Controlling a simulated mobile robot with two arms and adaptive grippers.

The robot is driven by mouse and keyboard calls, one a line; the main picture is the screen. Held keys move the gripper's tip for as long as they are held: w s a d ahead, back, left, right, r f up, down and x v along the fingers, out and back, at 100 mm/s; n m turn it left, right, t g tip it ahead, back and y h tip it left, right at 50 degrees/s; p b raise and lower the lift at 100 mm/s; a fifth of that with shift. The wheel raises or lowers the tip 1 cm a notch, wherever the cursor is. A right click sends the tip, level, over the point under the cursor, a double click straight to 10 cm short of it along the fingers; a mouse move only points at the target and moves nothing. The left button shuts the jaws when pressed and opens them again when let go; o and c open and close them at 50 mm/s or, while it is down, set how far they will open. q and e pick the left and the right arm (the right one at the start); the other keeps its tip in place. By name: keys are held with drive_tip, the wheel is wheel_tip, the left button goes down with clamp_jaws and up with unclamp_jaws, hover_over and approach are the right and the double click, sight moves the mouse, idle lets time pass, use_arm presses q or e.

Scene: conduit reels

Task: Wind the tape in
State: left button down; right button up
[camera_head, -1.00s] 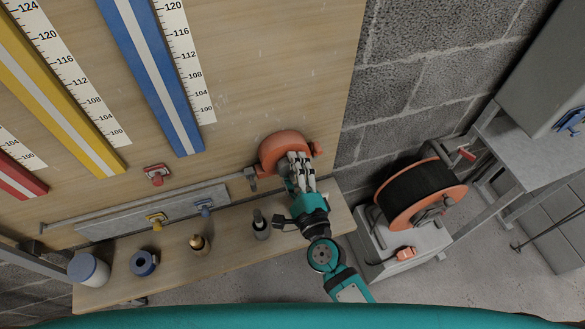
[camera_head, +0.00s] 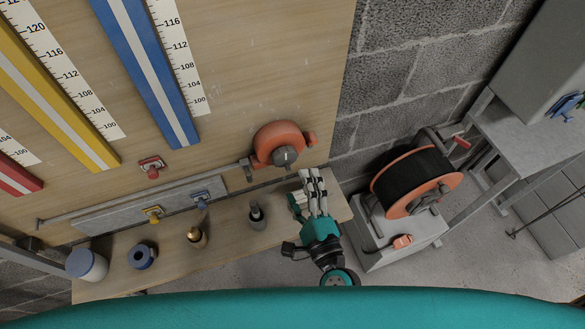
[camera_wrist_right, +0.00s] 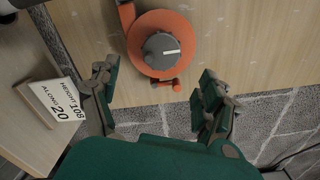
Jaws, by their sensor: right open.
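An orange tape reel (camera_head: 281,142) with a grey centre knob is mounted low on the wooden board. It also shows in the right wrist view (camera_wrist_right: 163,24), with a small orange crank handle (camera_wrist_right: 166,84) below the knob. A thin grey tape or rod (camera_head: 110,201) runs left from the reel's mouth along the board. My right gripper (camera_head: 312,176) is open and empty, below and apart from the reel. In the right wrist view its fingers (camera_wrist_right: 156,84) stand wide on either side of the handle, nearer the camera. My left gripper is not in view.
A card reading height 108, along 20 (camera_wrist_right: 58,105) stands on the shelf beside the gripper. A black cable reel (camera_head: 412,180) stands at the right. Coloured gauge strips, such as a blue one (camera_head: 150,75), hang above.

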drive_tip(key=v, duration=0.3)
drive_tip(key=shift+s+d, duration=0.15)
drive_tip(key=shift+s, duration=0.2)
drive_tip(key=shift+f, duration=0.1)
drive_tip(key=s+d+f+n+g, duration=0.2)
drive_tip(key=f+n, duration=0.2)
drive_tip(key=f, duration=0.5)
drive_tip(key=s+d+f+n+g+h, duration=0.1)
drive_tip(key=d+f+n+g, duration=0.2)
drive_tip(key=f, duration=0.6)
drive_tip(key=s+d+f+n+g, duration=0.15)
drive_tip(key=f+n, duration=0.35)
drive_tip(key=f, duration=0.5)
drive_tip(key=s+d+f+n+g+h, duration=0.2)
drive_tip(key=s+d+f+n+g, duration=0.3)
drive_tip(key=s+f, duration=0.4)
drive_tip(key=s+d+f+n+g+h, duration=0.2)
drive_tip(key=s+d+f+n+g, duration=0.2)
drive_tip(key=s, duration=1)
drive_tip(key=d+f, duration=0.3)
drive_tip(key=f, duration=0.2)
drive_tip(key=shift+s+d+f+n+g+h, duration=0.2)
drive_tip(key=shift+s+d+n+g+h, duration=0.1)
drive_tip(key=shift+d+n+g, duration=0.1)
